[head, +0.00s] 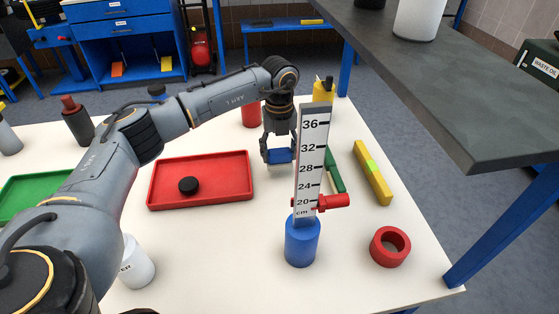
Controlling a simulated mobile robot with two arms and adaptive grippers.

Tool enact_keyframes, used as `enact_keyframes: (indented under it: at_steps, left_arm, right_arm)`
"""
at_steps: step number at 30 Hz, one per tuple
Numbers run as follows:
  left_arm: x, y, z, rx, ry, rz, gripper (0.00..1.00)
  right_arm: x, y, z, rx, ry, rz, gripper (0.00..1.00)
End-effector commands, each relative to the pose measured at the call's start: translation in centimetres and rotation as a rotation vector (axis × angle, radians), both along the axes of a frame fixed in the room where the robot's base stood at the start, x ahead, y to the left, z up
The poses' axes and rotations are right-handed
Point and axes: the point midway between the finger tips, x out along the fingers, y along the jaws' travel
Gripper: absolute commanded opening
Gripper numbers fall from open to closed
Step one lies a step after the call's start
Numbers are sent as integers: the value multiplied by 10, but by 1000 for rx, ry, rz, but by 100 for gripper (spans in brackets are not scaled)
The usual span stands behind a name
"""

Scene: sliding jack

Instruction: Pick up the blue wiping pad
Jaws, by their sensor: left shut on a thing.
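The blue wiping pad (280,156) is between the fingers of my left gripper (279,157). The gripper points down over the white table (222,240), between the red tray and the upright height scale, and is shut on the pad. I cannot tell whether the pad touches the tabletop. The ruler partly covers the space just right of the gripper. My right gripper is not in view.
The height scale (311,160) stands in a blue cylindrical base (301,243) with a red slider (330,201). The red tray (160,198) holds a black puck (188,185). A yellow level (372,172), red ring (390,246) and white container (135,262) stand nearby. A grey raised bench (460,110) overhangs at right.

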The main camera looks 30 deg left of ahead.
Motion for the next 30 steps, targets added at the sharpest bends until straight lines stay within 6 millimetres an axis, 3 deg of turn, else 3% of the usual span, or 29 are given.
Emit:
enact_keyframes:
  at_steps: [8,18,24,30]
  left_arm:
    - [-48,-17,57,2,-2,-7,26]
    - [-107,-38,82,1,2,-4,26]
    - [-125,-44,91,1,2,-3,26]
    - [-130,-46,93,1,3,-1,26]
  right_arm:
    - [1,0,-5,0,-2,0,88]
    - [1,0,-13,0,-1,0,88]
    - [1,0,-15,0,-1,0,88]
    - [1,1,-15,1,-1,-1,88]
